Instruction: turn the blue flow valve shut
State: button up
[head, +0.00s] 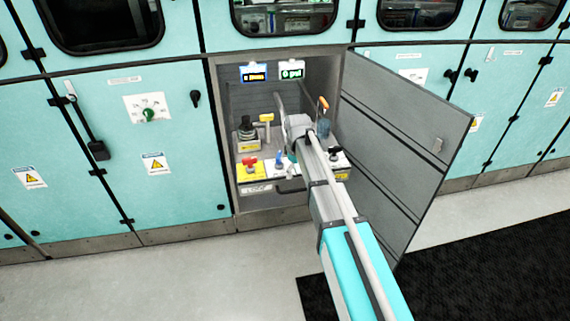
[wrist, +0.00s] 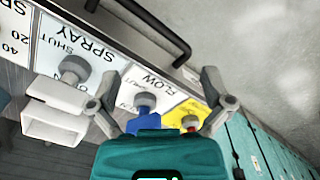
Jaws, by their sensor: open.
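The blue flow valve (head: 279,159) stands on the front panel in the open cabinet, between the red valve and my arm. In the wrist view the blue valve (wrist: 144,121) shows a grey round end and a blue body beside the FLOW label (wrist: 152,83). My gripper (wrist: 161,92) is open, with one finger on each side of the valve in the picture. I cannot see either finger touching it. The valve's lower part is hidden behind my gripper's body. In the head view my gripper (head: 296,128) is inside the cabinet, partly hidden by my arm.
A red valve (wrist: 190,121) on a yellow label sits close to the right finger. A grey knob (wrist: 73,68) by the SPRAY label is at left. A dark handle (wrist: 155,28) runs along the panel front. The open grey door (head: 405,150) bounds the right side.

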jog(key=s+d+m, duration=1.1)
jog(key=s+d, duration=0.8)
jog(key=s, duration=0.3)
jog(key=shift+m, duration=0.3)
